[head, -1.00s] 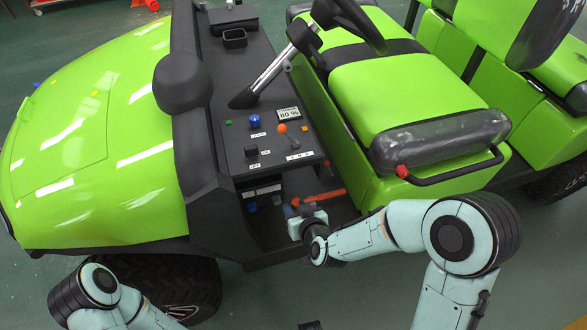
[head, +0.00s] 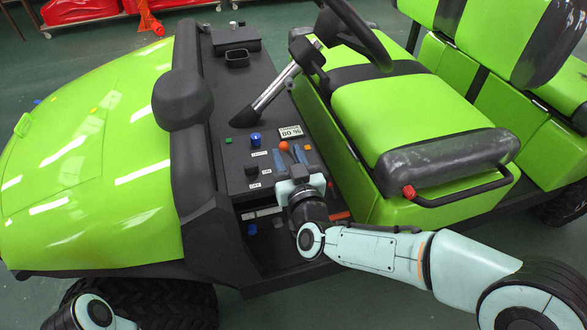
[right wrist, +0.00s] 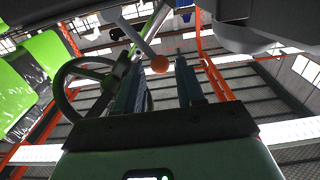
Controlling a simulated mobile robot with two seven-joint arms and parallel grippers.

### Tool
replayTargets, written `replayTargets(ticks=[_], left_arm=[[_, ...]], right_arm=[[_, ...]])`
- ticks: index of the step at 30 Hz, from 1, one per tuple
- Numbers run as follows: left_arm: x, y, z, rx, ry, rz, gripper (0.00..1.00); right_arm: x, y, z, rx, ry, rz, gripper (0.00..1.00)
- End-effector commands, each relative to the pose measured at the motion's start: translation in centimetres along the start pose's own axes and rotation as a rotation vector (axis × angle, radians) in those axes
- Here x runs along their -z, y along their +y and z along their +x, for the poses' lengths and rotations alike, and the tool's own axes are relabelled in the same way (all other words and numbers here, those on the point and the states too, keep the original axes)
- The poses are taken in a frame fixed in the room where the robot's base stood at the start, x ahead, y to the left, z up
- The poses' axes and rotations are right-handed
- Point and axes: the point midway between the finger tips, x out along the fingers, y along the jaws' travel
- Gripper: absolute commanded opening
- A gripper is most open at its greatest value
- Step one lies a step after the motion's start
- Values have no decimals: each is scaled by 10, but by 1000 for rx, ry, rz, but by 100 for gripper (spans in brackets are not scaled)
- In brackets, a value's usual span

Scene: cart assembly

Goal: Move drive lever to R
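The drive lever has an orange ball knob (head: 283,146) and stands on the dark dash panel of the green cart. My right gripper (head: 291,154) is at the panel, just in front of the knob, with two blue fingers spread apart. I cannot tell whether the fingers touch the knob. The lever's base and the panel labels are partly hidden by the gripper. Only a part of my left arm shows at the lower left; its gripper is out of view.
A blue knob (head: 255,139), a green button (head: 228,140), a black switch (head: 251,170) and an "80 %" display (head: 290,131) sit close around the lever. The steering column (head: 272,92) rises behind it. The green seat (head: 395,115) is to the right.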

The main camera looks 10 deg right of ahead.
Motion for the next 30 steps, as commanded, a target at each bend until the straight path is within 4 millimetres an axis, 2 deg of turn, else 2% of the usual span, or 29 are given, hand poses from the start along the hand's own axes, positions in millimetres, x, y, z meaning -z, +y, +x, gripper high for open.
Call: replayTargets(ticks=[4, 6, 7, 14, 24, 30], left_arm=[[-2, 0, -4, 1, -5, -1, 56], [-2, 0, -2, 1, -5, -1, 56], [-2, 0, -2, 1, -5, -1, 56], [-2, 0, -2, 1, -5, -1, 56], [-1, -1, 0, 1, -5, -1, 56], [-1, -1, 0, 1, -5, -1, 56]], right_arm=[[0, 0, 23, -1, -1, 1, 38], [0, 0, 20, 0, 0, 2, 16], [0, 0, 20, 1, 0, 1, 8], [0, 0, 19, 2, -2, 2, 8], [5, 20, 19, -2, -2, 1, 7], [6, 22, 19, -1, -3, 1, 7]])
